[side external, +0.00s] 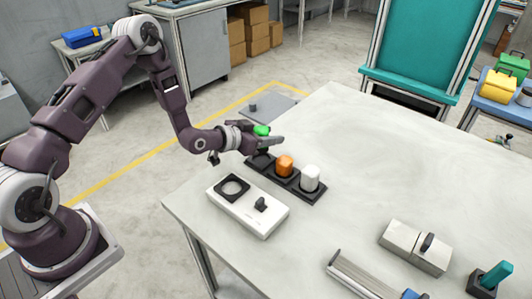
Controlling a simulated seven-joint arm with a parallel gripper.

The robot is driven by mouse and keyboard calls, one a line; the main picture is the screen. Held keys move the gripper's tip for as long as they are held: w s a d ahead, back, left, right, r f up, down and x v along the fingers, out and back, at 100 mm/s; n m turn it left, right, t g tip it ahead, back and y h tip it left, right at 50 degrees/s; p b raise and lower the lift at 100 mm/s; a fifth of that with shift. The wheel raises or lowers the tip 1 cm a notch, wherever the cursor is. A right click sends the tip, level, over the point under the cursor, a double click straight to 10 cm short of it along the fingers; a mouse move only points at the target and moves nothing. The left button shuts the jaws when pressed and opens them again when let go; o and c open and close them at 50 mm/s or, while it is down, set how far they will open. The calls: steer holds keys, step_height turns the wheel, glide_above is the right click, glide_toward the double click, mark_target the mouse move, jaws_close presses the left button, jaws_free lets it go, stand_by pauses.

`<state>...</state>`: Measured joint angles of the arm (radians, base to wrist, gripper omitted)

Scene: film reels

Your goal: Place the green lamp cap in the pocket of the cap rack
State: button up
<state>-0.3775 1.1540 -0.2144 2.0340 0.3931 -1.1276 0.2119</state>
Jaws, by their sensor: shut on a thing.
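The green lamp cap (262,130) is held by my gripper (270,139), which is shut on it. The gripper partly covers the cap, so only its upper part shows. The cap rack (295,189) is a dark strip of pockets on the table. An orange cap (285,166) stands in its middle pocket and a white cap (310,178) in its right pocket. The left pocket (260,160) is partly behind the gripper and looks empty. The green cap is just above that left end; the exact height gap cannot be told.
A white box (247,205) with a dark round ring and a black knob lies in front of the rack. A grey block with a dark handle (415,246), a rail (367,276) and a teal-handled piece (490,280) lie at the front right. The table's back right is clear.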

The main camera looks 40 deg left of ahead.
mark_target(269, 154)
step_height(269, 154, down, 5)
stand_by(0.3)
steer(key=o, duration=1.4)
steer(key=shift+f, duration=0.15)
